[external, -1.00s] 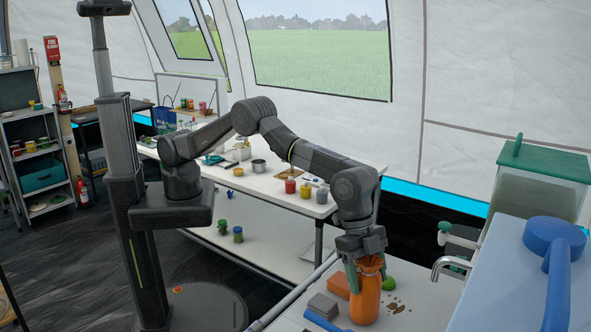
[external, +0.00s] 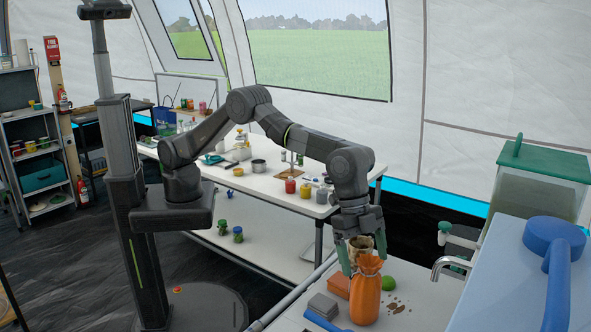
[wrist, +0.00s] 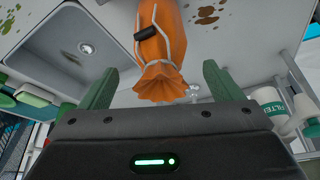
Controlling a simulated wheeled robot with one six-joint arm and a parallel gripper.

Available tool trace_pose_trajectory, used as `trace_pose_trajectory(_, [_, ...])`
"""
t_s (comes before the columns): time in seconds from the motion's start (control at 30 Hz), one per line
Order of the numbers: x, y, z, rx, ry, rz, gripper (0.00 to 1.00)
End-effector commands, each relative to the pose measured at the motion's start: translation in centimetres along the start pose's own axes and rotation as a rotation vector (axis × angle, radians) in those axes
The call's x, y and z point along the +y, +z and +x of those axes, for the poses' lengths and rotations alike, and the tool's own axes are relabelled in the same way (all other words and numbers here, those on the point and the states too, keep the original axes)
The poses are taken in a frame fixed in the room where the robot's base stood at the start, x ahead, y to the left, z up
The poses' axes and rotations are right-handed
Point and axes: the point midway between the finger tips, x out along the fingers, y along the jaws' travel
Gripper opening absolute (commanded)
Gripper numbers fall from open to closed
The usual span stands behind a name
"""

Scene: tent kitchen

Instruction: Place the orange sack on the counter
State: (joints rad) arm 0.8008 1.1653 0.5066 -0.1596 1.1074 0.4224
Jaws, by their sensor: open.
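The orange sack (external: 367,292) stands upright on the white counter (external: 415,283), its gathered top towards my gripper. In the wrist view the sack (wrist: 162,55) shows its tied neck, a pale cord and a dark toggle. My gripper (external: 363,258) is open, pointing down just behind and above the top of the sack. In the wrist view its green fingers (wrist: 158,72) stand apart on both sides of the sack's frilled top, with gaps visible.
A grey block (external: 322,305), an orange-red block (external: 338,285), a green round thing (external: 389,283) and brown spots surround the sack. A blue-handled tool (external: 322,321) lies at front left. A tap (external: 450,264) and a sink (wrist: 75,45) are nearby.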

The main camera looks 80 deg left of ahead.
Motion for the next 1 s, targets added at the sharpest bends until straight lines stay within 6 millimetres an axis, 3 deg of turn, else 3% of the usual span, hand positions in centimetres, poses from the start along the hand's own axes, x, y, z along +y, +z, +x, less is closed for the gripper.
trace_pose_trajectory(0.2, [0.0, 0.0, -4.3, 0.003, -0.001, 0.0, 0.86])
trace_pose_trajectory(0.4, [0.0, 0.0, -6.7, 0.001, 0.0, 0.0, 0.86])
trace_pose_trajectory(0.77, [0.0, 0.0, -7.3, -0.001, 0.0, 0.0, 0.86])
trace_pose_trajectory(0.83, [0.0, 0.1, -7.2, 0.001, -0.001, -0.001, 0.99])
trace_pose_trajectory(1.0, [0.3, 1.1, -5.6, 0.041, -0.036, -0.026, 1.0])
